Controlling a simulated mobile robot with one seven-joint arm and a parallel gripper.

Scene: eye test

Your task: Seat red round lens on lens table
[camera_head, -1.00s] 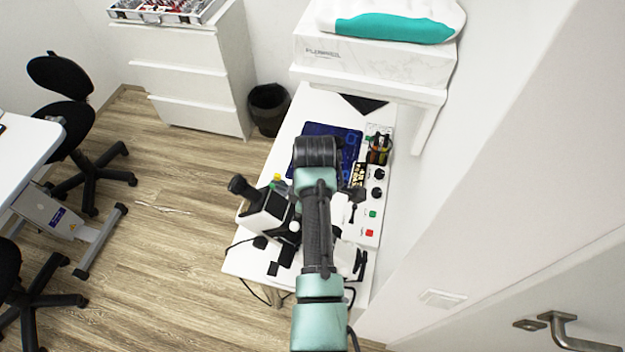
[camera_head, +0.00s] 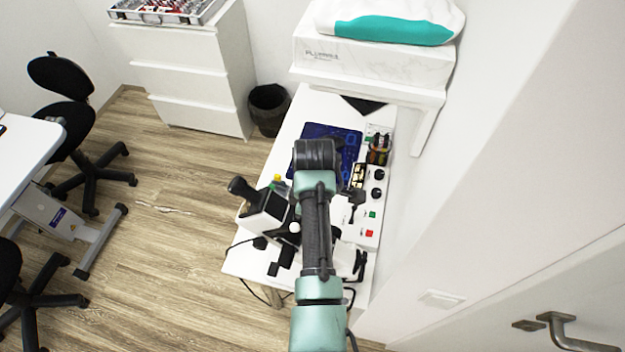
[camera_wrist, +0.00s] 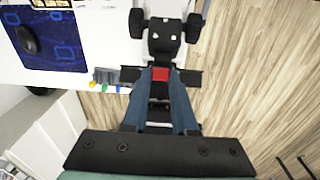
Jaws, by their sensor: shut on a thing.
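A small red piece (camera_wrist: 160,73), which I take to be the red round lens, shows between my fingertips in the wrist view; its round outline is mostly hidden. My gripper (camera_wrist: 160,76) is shut on it with two blue fingers. Dark flat bars (camera_wrist: 188,76) lie on both sides of the fingertips, possibly the lens table; I cannot tell whether the lens touches them. The black and white optical device (camera_head: 265,208) stands on the white desk, and its black part (camera_wrist: 165,38) lies just beyond the fingertips. My arm hides the gripper and lens in the head view.
A blue mat (camera_head: 335,137) lies at the back of the desk (camera_head: 300,115). A white control strip (camera_head: 368,228) with knobs and buttons runs along its right side. Yellow, green and blue pieces (camera_wrist: 105,86) sit left of my fingers. A wall shelf (camera_head: 410,92) overhangs the back right.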

